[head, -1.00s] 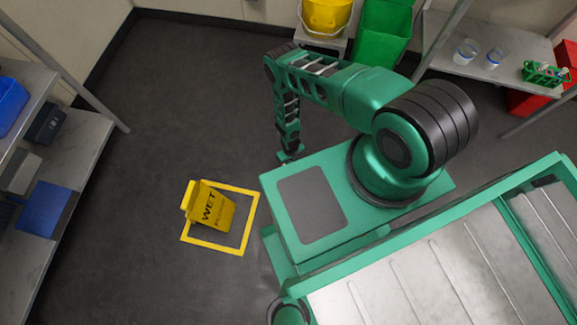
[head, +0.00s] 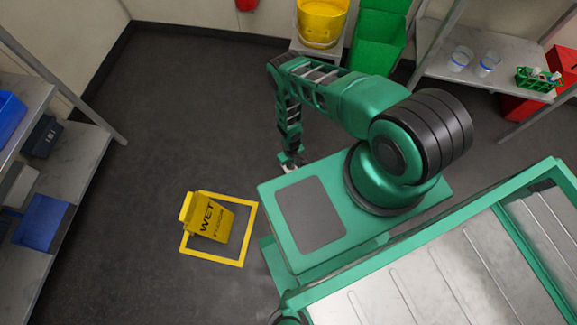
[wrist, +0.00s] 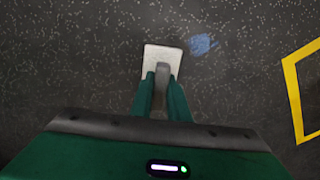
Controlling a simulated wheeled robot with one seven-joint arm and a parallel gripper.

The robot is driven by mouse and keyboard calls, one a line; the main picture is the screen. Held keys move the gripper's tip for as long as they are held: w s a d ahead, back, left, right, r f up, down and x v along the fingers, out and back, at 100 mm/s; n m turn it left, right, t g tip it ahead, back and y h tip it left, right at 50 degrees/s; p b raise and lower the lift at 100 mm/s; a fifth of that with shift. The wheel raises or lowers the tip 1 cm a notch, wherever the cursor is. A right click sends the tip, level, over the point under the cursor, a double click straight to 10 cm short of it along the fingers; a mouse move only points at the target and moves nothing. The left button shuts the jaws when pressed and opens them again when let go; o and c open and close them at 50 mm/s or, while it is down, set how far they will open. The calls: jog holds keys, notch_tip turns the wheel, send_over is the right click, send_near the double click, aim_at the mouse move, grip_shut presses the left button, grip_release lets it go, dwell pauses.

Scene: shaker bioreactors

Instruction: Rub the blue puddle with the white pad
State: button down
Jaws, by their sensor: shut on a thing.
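My gripper (wrist: 162,98) is shut on the grey handle of the white pad (wrist: 151,61). In the wrist view the pad is ahead of the fingers, over the dark speckled floor. I cannot tell whether it touches the floor. The blue puddle (wrist: 203,44) is a small patch on the floor to the right of the pad, a short gap apart from it. In the head view my gripper (head: 291,163) points down beside my base, with a bit of the pad (head: 288,169) showing under it. The puddle is not visible in the head view.
A yellow wet-floor sign (head: 211,218) stands inside a yellow floor square (head: 240,262), whose edge also shows in the wrist view (wrist: 294,95). A shelf (head: 75,165) with blue bins is at left. A yellow bucket (head: 320,22) and green bin (head: 378,45) stand at the back. Floor between is clear.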

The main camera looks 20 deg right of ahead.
jog(key=shift+s+d, duration=0.55)
jog(key=shift+s+a+f, duration=0.1)
jog(key=shift+s+a, duration=0.55)
jog(key=shift+s, duration=0.25)
jog(key=shift+s+a+f, duration=0.1)
jog(key=shift+s+a, duration=0.55)
jog(key=shift+s, duration=0.25)
jog(key=shift+s+a+r, duration=0.1)
jog(key=shift+s+a, duration=0.55)
jog(key=shift+s, duration=0.2)
jog(key=shift+s+a+r, duration=0.1)
jog(key=shift+s+a, duration=0.5)
jog(key=shift+s, duration=0.3)
jog(key=shift+s+a+r, duration=0.1)
jog(key=shift+s+a, duration=0.55)
jog(key=shift+s, duration=0.2)
jog(key=shift+s+a+f, duration=0.1)
jog(key=shift+s+a, duration=0.5)
jog(key=shift+s, duration=0.15)
jog(key=shift+s+a+f, duration=0.1)
jog(key=shift+s+a, duration=0.45)
jog(key=shift+s, duration=0.2)
jog(key=shift+r, duration=0.15)
jog(key=shift+r, duration=2.9)
jog(key=shift+r, duration=0.15)
jog(key=shift+r, duration=1.35)
